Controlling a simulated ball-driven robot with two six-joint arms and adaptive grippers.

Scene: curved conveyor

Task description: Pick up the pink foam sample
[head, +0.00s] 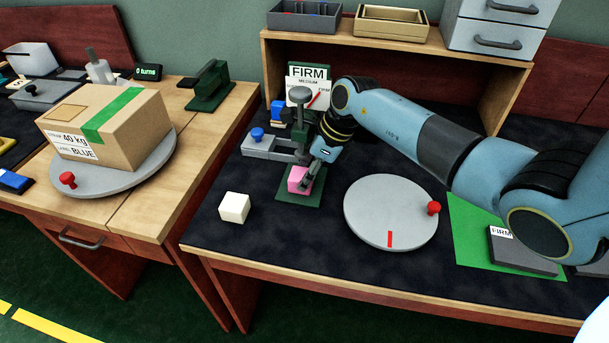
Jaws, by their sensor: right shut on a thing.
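The pink foam sample (297,180) is a small pink block on the dark green base plate (287,197) of a press-like stand, below its grey plunger (299,108). My right gripper (307,180) reaches down from the right arm and is shut on the pink sample. Its fingers cover part of the block's right side. I cannot tell whether the block is lifted off the plate. My left gripper is not in view.
A white cube (234,207) lies to the left on the dark mat. A grey turntable (375,222) with a red knob is to the right. A FIRM block (515,250) sits on a green mat (466,235). A carton (120,130) stands on the left bench.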

